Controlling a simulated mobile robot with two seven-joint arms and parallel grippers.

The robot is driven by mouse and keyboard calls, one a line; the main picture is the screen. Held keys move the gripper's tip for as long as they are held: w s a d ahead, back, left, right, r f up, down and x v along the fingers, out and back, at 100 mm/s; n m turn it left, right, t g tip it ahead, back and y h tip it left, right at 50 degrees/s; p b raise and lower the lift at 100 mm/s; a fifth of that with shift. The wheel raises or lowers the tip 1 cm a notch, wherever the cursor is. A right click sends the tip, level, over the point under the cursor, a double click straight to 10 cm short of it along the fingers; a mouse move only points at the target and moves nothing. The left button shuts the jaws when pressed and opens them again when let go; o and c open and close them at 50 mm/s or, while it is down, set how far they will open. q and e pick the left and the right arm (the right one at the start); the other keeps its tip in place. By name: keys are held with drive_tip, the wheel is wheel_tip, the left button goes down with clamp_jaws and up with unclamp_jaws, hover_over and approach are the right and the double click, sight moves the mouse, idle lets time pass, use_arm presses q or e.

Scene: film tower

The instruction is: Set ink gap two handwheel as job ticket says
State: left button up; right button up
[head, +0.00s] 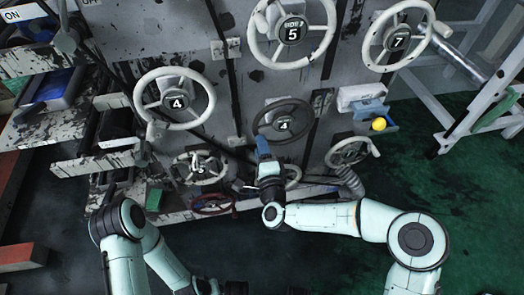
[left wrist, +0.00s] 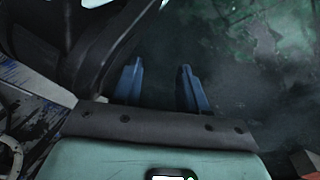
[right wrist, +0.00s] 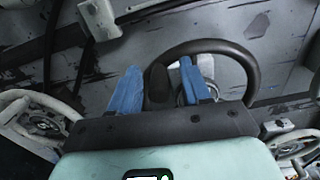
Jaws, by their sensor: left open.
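A dark handwheel (head: 283,121) with a "4" on its hub is on the grey machine panel, in the middle of the head view. My right gripper (head: 263,145) is at its lower left rim. In the right wrist view, the dark wheel (right wrist: 252,68) has a dark handle (right wrist: 158,82) standing between the blue fingers of my right gripper (right wrist: 158,85), which look spread around it. Whether either finger touches the handle I cannot tell. My left gripper (left wrist: 162,88) is open and empty, low over dark floor. No job ticket is readable, and the small wheel labels are unclear.
A white wheel marked 4 (head: 175,98) is left, a white wheel marked 5 (head: 292,32) above, and one marked 7 (head: 397,41) upper right. Lower wheels (head: 199,168) (head: 352,151) flank my right arm. Green floor (head: 465,190) is open at right.

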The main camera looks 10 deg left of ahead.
use_arm(q)
drive_tip(key=shift+t, duration=0.8)
drive_tip(key=w+r, duration=0.1)
drive_tip(key=w+r+p, duration=0.1)
drive_tip(key=w, duration=0.1)
drive_tip(key=w+r+p, duration=0.1)
drive_tip(key=r, duration=0.1)
drive_tip(key=shift+w+d, duration=0.2)
drive_tip(key=shift+d, duration=0.15)
use_arm(e)
drive_tip(key=v, duration=1.3)
drive_tip(key=shift+s, duration=0.15)
